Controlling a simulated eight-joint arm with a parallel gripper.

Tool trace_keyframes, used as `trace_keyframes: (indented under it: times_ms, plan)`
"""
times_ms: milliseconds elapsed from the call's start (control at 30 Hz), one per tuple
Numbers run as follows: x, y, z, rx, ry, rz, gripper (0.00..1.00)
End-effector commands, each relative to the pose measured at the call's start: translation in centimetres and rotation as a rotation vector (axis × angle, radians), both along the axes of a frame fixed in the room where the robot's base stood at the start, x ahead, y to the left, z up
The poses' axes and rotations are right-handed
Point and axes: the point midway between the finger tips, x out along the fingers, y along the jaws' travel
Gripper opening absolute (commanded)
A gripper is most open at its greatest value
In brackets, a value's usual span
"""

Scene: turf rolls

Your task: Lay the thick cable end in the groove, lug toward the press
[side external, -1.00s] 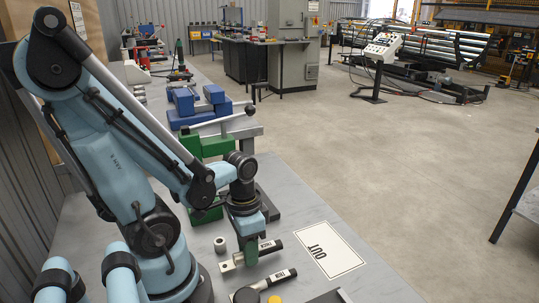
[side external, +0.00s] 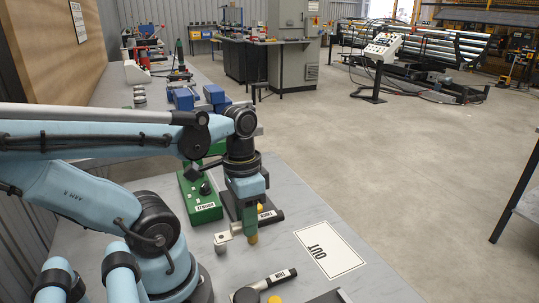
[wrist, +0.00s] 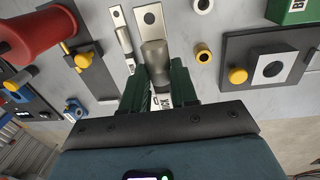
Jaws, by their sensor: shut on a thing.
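My gripper (side external: 252,237) is shut on the thick cable end (side external: 269,214), whose white label reads THICK. It holds the cable above the bench, with the dark handle side to the right and the metal lug (side external: 223,238) to the left in the side view. In the wrist view, the flat holed lug (wrist: 150,17) points up, beyond my green fingers (wrist: 160,90). A green block (side external: 203,207) with a lettered label stands behind my gripper. A dark plate (side external: 227,203) lies beside it, partly hidden by my gripper. I cannot make out the groove itself.
The thin cable end (side external: 274,281) lies on the bench in front; its lug (wrist: 119,18) is beside the thick one in the wrist view. A white OUT card (side external: 330,250) lies to the right. A small ring (wrist: 203,54), yellow-knobbed plates and a red spool (wrist: 38,38) are around.

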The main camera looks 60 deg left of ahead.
Motion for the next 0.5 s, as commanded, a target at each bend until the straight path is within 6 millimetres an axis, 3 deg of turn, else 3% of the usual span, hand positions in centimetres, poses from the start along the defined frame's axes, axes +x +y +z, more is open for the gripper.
trace_keyframes:
  times_ms: [167, 500]
  plan:
    - [1.8, -0.1, 1.8, 0.000, 0.000, -0.002, 0.00]
    - [9.7, -1.4, 6.3, 0.001, 0.000, 0.005, 0.00]
